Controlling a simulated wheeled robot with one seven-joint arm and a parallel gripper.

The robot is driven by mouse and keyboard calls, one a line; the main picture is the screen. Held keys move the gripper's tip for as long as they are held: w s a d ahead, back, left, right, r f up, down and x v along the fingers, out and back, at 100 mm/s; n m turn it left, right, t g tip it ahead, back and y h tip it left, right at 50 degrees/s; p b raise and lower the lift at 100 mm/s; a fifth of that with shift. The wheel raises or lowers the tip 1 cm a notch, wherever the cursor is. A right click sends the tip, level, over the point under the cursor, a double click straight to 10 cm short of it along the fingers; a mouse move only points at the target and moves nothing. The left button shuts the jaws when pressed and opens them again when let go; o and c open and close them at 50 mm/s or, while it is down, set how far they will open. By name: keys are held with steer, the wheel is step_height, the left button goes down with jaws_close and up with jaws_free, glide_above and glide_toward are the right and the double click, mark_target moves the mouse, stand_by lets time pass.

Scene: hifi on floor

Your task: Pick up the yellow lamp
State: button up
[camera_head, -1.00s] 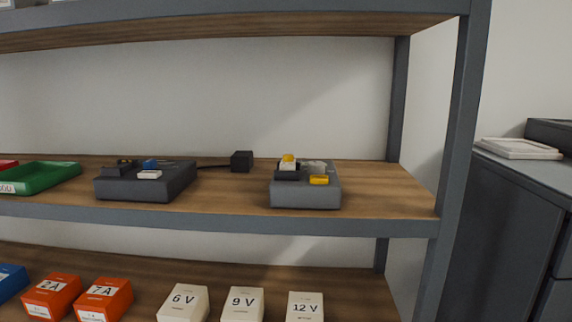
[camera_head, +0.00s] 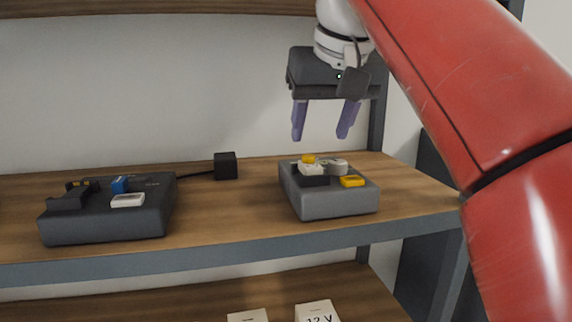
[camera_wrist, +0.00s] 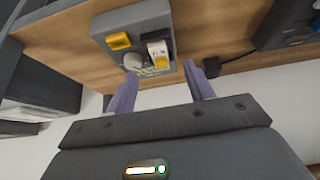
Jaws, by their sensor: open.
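A small white piece with a yellow top (camera_head: 308,160), which looks like the yellow lamp, sits in a black holder on a grey box (camera_head: 340,203) on the shelf. It also shows in the wrist view (camera_wrist: 161,62), between the fingertips in the picture. A flat yellow piece (camera_head: 352,181) lies on the same box, to the right; it shows at upper left in the wrist view (camera_wrist: 119,41). My gripper (camera_head: 321,137) is open and empty, fingers pointing down, above the grey box and apart from it.
A round pale knob (camera_head: 337,167) sits beside the lamp. A dark box (camera_head: 105,222) with blue and white pieces stands left, and a black cube (camera_head: 225,166) with a cable behind. The wooden shelf (camera_head: 215,205) is bare between the boxes. Another shelf board (camera_head: 140,8) runs overhead.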

mark_target(311, 164)
steer(key=shift+b+x, duration=0.55)
steer(key=shift+x, duration=0.65)
steer(key=x, duration=0.2)
steer(key=b+x, duration=0.1)
steer(key=x, duration=0.2)
steer(key=shift+w+b, duration=0.3)
steer(key=shift+r, duration=0.1)
steer(key=c, duration=1.1)
steer(key=shift+c, duration=0.2)
steer(key=shift+r, duration=0.1)
